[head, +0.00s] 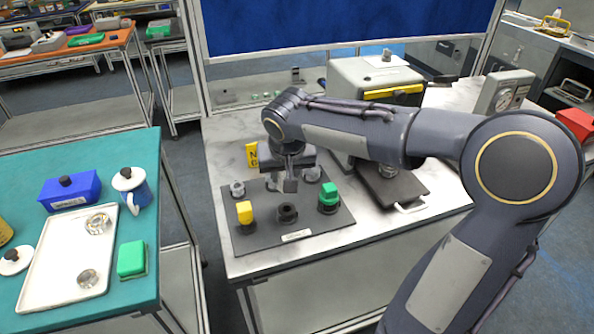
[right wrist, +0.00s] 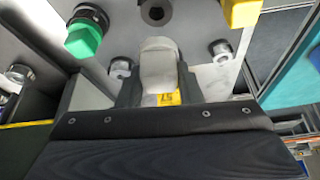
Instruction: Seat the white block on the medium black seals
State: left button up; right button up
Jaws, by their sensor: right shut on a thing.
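My right gripper (head: 290,184) is over the dark board (head: 262,240) on the light table. In the right wrist view it (right wrist: 156,90) is shut on the white block (right wrist: 158,66). The block is hidden behind the gripper in the head view. A bare black seal stack (head: 287,212) stands in the board's front row; in the right wrist view it (right wrist: 156,11) is beyond the block, apart from it. A yellow block (head: 244,211) stands to its left and a green block (head: 328,192) on black seals to its right. My left gripper is out of view.
Metal posts (head: 237,188) stand in the board's back row. A yellow sign (head: 252,155) is behind the board. A machine with a dark plate (head: 392,186) stands to the right. A teal table at left holds a white tray (head: 50,270), a mug and a green block (head: 131,259).

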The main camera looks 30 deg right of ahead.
jog(key=shift+f+b, duration=1.55)
jog(key=shift+f, duration=0.65)
jog(key=shift+f+b, duration=0.35)
jog(key=shift+b, duration=0.05)
jog(key=shift+f+b, duration=0.55)
jog(key=shift+b, duration=0.05)
jog(key=shift+f, duration=0.25)
jog(key=shift+f+b, duration=0.3)
jog(key=shift+b, duration=0.3)
jog(key=o, duration=1.4)
jog(key=shift+o, duration=0.2)
notch_tip(320, 180, up, 8)
jog(key=p, duration=0.5)
jog(key=shift+f+p, duration=0.15)
jog(key=shift+p, duration=0.25)
